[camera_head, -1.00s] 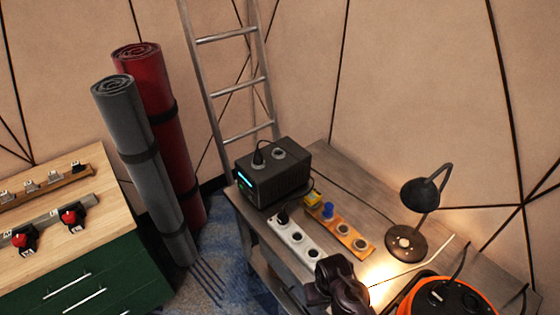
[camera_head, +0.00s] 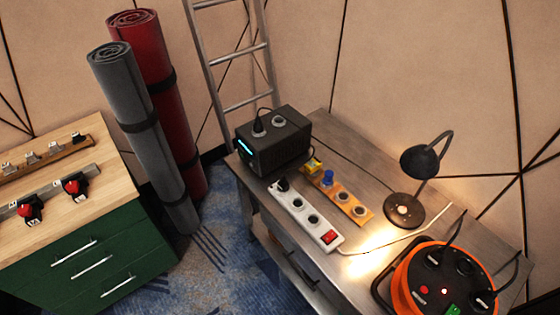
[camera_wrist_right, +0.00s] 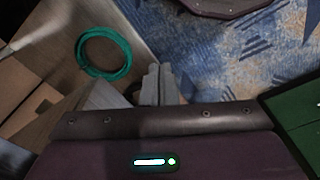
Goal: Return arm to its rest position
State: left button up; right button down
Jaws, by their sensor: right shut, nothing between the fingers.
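My right gripper (camera_wrist_right: 158,88) shows in the right wrist view, its grey fingers together and empty. Nothing touches the fingertips; the blue carpet (camera_wrist_right: 215,70) lies beyond them. Neither arm shows in the head view now, and my left gripper is out of sight. On the grey workbench (camera_head: 385,160) stand a white power strip (camera_head: 306,217) with a red switch, an orange strip (camera_head: 345,197) with a blue plug, and a black power box (camera_head: 273,145).
A desk lamp (camera_head: 420,160) and an orange cable reel (camera_head: 440,285) stand on the workbench. A green cabinet (camera_head: 95,265) is at left, with rolled mats (camera_head: 150,140) and a ladder (camera_head: 238,50) behind. The wrist view shows a teal coil (camera_wrist_right: 83,52) and cardboard boxes (camera_wrist_right: 25,85).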

jog(key=s+d+f, duration=0.2)
jog(key=s+f, duration=0.1)
jog(key=s, duration=0.4)
jog(key=s+d+f, duration=0.2)
jog(key=s+d, duration=0.1)
jog(key=s, duration=0.4)
notch_tip(320, 180, down, 15)
jog(key=b, duration=1.4)
jog(key=shift+w+a+b, duration=0.3)
jog(key=shift+w+b, duration=0.05)
jog(key=shift+w, duration=0.1)
